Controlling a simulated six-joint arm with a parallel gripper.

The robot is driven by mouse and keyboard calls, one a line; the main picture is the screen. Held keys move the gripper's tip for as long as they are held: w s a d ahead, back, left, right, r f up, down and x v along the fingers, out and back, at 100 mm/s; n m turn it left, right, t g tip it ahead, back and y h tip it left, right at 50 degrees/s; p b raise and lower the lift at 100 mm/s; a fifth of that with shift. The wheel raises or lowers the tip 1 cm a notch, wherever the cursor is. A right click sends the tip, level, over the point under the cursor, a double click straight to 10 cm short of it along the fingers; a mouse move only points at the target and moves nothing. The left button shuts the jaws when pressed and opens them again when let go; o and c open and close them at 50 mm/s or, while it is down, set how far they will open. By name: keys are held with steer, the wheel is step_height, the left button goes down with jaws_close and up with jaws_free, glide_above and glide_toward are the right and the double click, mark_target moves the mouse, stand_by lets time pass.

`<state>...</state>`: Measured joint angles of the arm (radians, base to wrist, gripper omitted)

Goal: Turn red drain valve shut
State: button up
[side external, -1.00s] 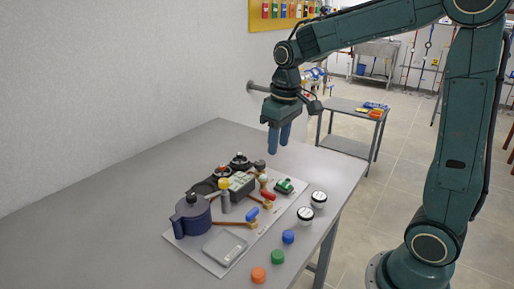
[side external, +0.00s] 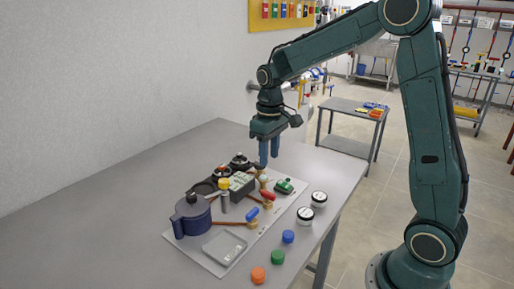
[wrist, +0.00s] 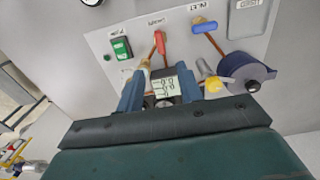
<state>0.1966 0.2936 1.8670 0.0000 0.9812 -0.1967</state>
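The red drain valve handle (side external: 266,194) is on the pale panel, on a copper pipe to the right of the grey meter. In the wrist view the red handle (wrist: 160,42) lies roughly in line with its pipe, beyond my fingertips. My gripper (side external: 269,160) points down above the back part of the panel and is apart from the handle. The wrist view shows my gripper (wrist: 161,88) open, with two blue fingers spread and nothing held. The meter with a display (wrist: 167,87) appears between and below the fingers.
The blue inlet handle (wrist: 204,26) lies across its pipe near the red one. A dark blue pot-shaped vessel (side external: 192,215), a yellow-topped part (side external: 224,184) and a green switch (side external: 284,187) stand close by.

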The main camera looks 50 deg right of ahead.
mark_target(268, 192)
step_height(268, 192, down, 12)
stand_by(0.6)
jaws_close()
